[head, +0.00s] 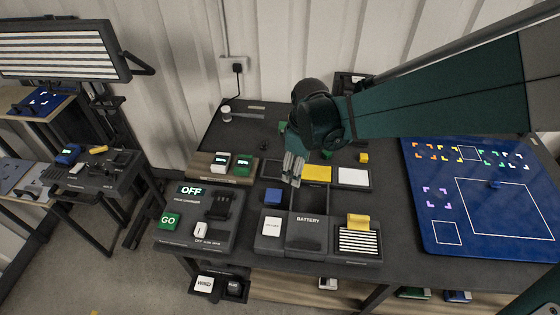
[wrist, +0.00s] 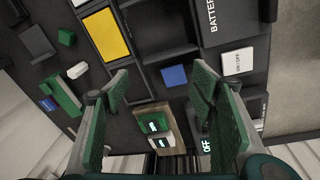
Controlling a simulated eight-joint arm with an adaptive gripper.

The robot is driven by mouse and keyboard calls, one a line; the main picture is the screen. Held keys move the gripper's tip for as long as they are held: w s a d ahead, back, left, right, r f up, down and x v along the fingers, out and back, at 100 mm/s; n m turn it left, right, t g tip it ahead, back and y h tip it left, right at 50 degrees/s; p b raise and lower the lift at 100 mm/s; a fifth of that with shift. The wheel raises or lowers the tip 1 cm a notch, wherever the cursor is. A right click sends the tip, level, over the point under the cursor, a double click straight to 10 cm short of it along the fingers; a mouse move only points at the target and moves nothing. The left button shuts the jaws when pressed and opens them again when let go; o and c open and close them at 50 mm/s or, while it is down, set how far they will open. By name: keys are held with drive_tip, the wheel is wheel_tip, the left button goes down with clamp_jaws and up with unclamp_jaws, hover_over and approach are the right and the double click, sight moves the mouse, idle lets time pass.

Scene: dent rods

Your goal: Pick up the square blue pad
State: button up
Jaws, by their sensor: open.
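The square blue pad (head: 273,196) lies in a dark compartment of the tray on the table in the head view. In the wrist view the blue pad (wrist: 174,76) sits in the tray between and beyond my fingers. My gripper (head: 293,169) hangs over the back part of the tray, behind and slightly right of the pad in the head view. Its two green-padded fingers (wrist: 160,88) are spread wide and hold nothing.
A yellow pad (head: 316,173) and a white pad (head: 353,177) lie in the tray's back row. A white button (head: 272,226) is in front of the blue pad. A charger panel (head: 192,217) stands left, with green and white blocks (head: 243,162) behind. A blue mat (head: 440,240) covers the right.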

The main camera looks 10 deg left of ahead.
sight(274, 195)
drive_tip(key=a+f+n, duration=0.1)
drive_tip(key=a+f, duration=0.1)
drive_tip(key=f, duration=0.1)
drive_tip(key=a+f+n, duration=0.1)
drive_tip(key=a+f, duration=0.2)
drive_tip(key=a+f+n+g, duration=0.1)
drive_tip(key=a+f, duration=0.1)
drive_tip(key=a, duration=0.1)
drive_tip(key=shift+w+f+n, duration=0.3)
drive_tip(key=shift+w+f, duration=0.1)
drive_tip(key=shift+a+f+h, duration=0.3)
drive_tip(key=shift+a+f, duration=0.1)
drive_tip(key=shift+f, duration=0.15)
drive_tip(key=shift+f+b, duration=0.3)
drive_tip(key=shift+f, duration=0.95)
drive_tip(key=shift+d+f, duration=0.15)
drive_tip(key=shift+f, duration=2.45)
drive_tip(key=c, duration=1)
